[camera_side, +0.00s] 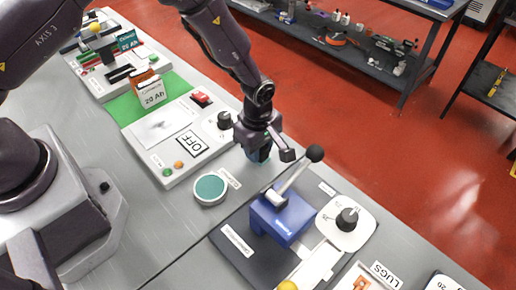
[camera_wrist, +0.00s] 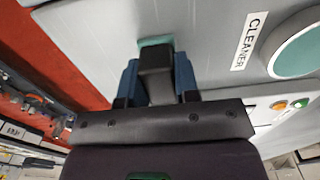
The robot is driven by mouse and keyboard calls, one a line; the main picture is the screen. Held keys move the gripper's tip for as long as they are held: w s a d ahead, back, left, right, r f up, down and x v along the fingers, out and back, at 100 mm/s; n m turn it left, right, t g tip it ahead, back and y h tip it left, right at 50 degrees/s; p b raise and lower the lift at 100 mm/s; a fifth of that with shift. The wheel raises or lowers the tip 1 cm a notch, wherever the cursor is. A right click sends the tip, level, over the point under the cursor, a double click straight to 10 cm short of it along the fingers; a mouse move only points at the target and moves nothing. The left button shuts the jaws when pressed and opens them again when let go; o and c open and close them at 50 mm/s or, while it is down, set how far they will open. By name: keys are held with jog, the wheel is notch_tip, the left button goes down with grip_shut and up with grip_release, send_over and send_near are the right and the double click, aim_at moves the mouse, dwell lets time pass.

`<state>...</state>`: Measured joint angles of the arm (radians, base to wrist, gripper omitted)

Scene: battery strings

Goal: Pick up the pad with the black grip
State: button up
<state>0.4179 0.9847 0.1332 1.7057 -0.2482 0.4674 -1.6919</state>
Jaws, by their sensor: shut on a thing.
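My gripper (camera_side: 265,148) is shut on the black grip of the pad, low over the grey bench. In the wrist view, the two blue fingers of my gripper (camera_wrist: 158,88) stand on either side of the black grip (camera_wrist: 156,62). A strip of the teal pad (camera_wrist: 156,41) shows beyond the grip. Most of the pad is hidden by the grip and fingers. I cannot tell whether the pad touches the bench.
A round teal-topped dish (camera_side: 210,188) labelled CLEANER sits left of my gripper. A blue crimping tool (camera_side: 283,217) with a raised black-knobbed lever stands close on the right. A white panel (camera_side: 165,140) with an OFF label and a black knob lies behind left.

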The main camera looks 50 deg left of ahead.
jog(key=shift+r, duration=0.15)
jog(key=shift+r, duration=0.2)
notch_tip(320, 180, up, 2)
jog(key=shift+r, duration=0.15)
jog(key=s+a+r, duration=0.4)
jog(key=s+r, duration=0.6)
jog(key=s, duration=0.3)
jog(key=shift+s+a, duration=0.15)
jog(key=shift+s, duration=0.05)
